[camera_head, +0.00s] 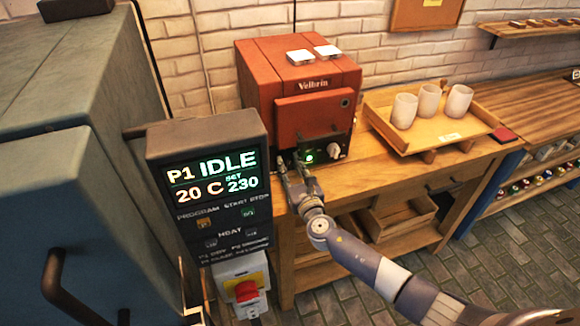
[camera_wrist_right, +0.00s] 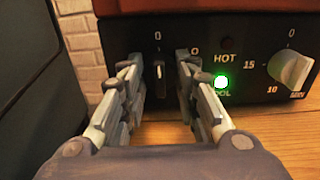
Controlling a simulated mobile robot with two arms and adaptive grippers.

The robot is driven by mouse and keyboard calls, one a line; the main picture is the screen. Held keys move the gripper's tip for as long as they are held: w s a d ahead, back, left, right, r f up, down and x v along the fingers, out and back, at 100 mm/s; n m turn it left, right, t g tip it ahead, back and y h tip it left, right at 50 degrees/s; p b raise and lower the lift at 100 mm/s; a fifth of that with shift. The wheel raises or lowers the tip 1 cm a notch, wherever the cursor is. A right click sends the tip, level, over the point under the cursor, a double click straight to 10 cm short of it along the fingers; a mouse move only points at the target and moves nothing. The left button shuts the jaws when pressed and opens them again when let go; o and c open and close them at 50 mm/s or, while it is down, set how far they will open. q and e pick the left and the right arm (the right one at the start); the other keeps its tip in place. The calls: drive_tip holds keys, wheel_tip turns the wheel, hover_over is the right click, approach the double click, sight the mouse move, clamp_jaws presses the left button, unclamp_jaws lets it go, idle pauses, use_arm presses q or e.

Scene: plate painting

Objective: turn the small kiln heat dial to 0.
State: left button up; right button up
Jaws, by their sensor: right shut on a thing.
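The small red kiln (camera_head: 300,85) stands on the wooden bench, with a dark control panel along its lower front. The heat dial (camera_wrist_right: 159,78) sits at the panel's left part, under a printed 0. My right gripper (camera_head: 290,168) is at the panel; in the right wrist view its two fingers (camera_wrist_right: 158,85) stand on either side of the dial and are shut on it. The dial's narrow grip looks upright, roughly under the 0; the fingers hide its other markings. My left gripper is not in view.
A pale timer knob (camera_wrist_right: 291,69) and a lit green lamp (camera_wrist_right: 221,82) are right of the dial. A wooden tray (camera_head: 455,133) with three cups stands right of the kiln. A large controller (camera_head: 205,150) reading IDLE is at the left.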

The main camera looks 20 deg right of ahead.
drive_tip(key=o, duration=1.1)
drive_tip(key=s, duration=1.2)
drive_tip(key=shift+d, duration=0.2)
